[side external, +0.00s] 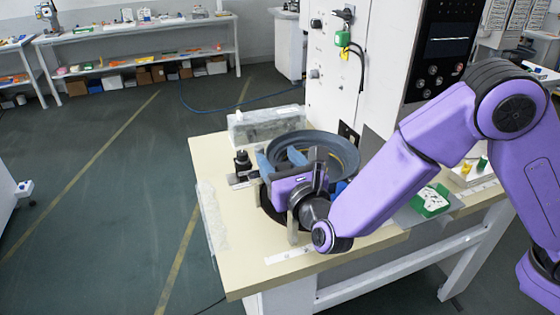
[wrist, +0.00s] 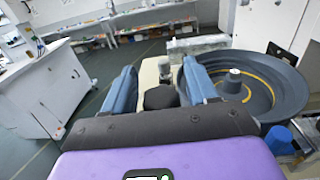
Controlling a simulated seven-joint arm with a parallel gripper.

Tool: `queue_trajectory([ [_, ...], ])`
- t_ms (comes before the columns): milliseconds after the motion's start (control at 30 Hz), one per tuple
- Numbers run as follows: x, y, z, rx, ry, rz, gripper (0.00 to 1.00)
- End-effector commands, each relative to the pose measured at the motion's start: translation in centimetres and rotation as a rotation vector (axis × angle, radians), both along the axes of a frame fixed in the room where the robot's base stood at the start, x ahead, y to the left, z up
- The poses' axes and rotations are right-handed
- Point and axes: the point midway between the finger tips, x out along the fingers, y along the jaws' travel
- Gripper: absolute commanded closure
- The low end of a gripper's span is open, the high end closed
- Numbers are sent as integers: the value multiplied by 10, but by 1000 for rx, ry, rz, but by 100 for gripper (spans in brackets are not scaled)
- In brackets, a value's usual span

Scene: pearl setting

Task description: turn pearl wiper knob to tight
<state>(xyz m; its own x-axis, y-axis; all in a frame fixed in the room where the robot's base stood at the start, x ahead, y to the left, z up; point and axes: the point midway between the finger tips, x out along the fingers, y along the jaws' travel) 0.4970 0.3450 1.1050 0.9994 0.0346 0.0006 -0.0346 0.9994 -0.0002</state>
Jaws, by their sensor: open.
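My gripper (side external: 279,158) is open, its two blue fingers apart beside the dark round bowl (side external: 347,150). In the wrist view, the fingers of my gripper (wrist: 160,68) stand on either side of a dark rounded knob-like part (wrist: 162,97) and a small grey-topped piece (wrist: 165,68) beyond it. I see no finger touching either one. A black upright part (side external: 243,164) stands left of the fingers in the side view. I cannot tell for sure which part is the wiper knob, and no tight mark is readable. My gripper hides part of the area below it.
The bowl (wrist: 285,85) is close on the right of the right finger, with a grey hub (wrist: 233,75) at its middle. A clear box (side external: 265,122) stands behind. A white machine cabinet (side external: 335,75) rises at the back. A green item (side external: 431,200) lies at the table's right.

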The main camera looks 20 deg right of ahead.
Motion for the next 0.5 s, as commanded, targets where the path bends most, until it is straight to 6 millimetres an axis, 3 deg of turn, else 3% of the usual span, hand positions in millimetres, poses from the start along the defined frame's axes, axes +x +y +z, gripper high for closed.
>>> queue_trajectory([
  [200, 0, 0, 0, 0, 0, 0, 45],
  [333, 0, 0, 0, 0, 1, -1, 88],
  [367, 0, 0, 0, 0, 1, -1, 93],
  [500, 0, 0, 0, 0, 1, -2, 93],
])
